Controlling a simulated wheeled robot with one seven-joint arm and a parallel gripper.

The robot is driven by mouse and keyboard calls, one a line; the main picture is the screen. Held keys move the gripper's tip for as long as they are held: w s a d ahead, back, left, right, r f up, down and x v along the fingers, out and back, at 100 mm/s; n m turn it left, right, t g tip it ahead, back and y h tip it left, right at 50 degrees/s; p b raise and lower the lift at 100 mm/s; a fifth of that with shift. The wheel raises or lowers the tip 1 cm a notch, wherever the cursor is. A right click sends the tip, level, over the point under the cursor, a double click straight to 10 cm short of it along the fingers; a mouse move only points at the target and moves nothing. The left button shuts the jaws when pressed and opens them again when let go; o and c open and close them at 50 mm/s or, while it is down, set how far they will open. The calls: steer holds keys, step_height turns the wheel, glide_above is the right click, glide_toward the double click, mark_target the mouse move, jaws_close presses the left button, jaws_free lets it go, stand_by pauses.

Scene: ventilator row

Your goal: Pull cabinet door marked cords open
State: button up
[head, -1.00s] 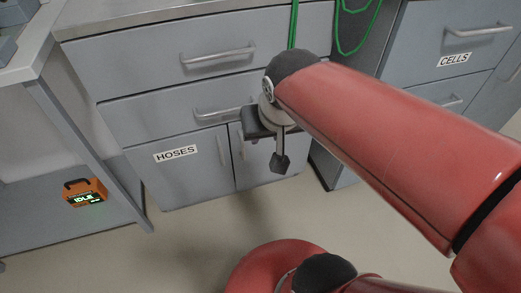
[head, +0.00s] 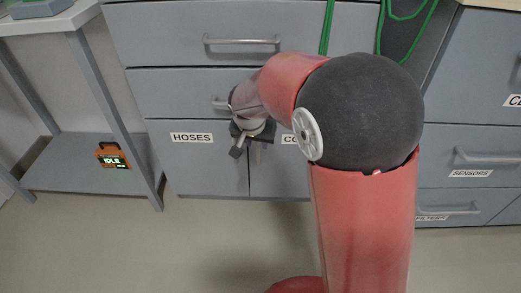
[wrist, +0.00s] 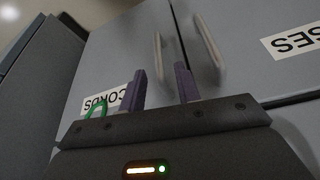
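The cords door (head: 278,176) is the right one of a low pair of grey doors and looks closed. Its label (head: 290,139) is partly hidden by my arm; in the wrist view the label CORDS (wrist: 104,101) shows upside down. The door's upright bar handle (wrist: 158,52) appears in the picture between my two purple fingers. My gripper (wrist: 161,84) is open, its fingers apart and pointing toward the doors. I cannot tell whether the handle is between the fingers or just beyond them. In the head view my gripper (head: 243,142) is in front of the door pair.
The hoses door (head: 205,165) is beside it, with its own handle (wrist: 208,45) close to my right finger in the wrist view. Drawers with bar handles (head: 241,41) are above. Green cords (head: 328,25) hang over the front. An orange IDLE box (head: 112,156) sits on a left shelf.

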mark_target(258, 146)
steer(key=shift+x, duration=2.4)
steer(key=shift+r, duration=0.1)
steer(key=shift+c, duration=0.3)
jaws_close()
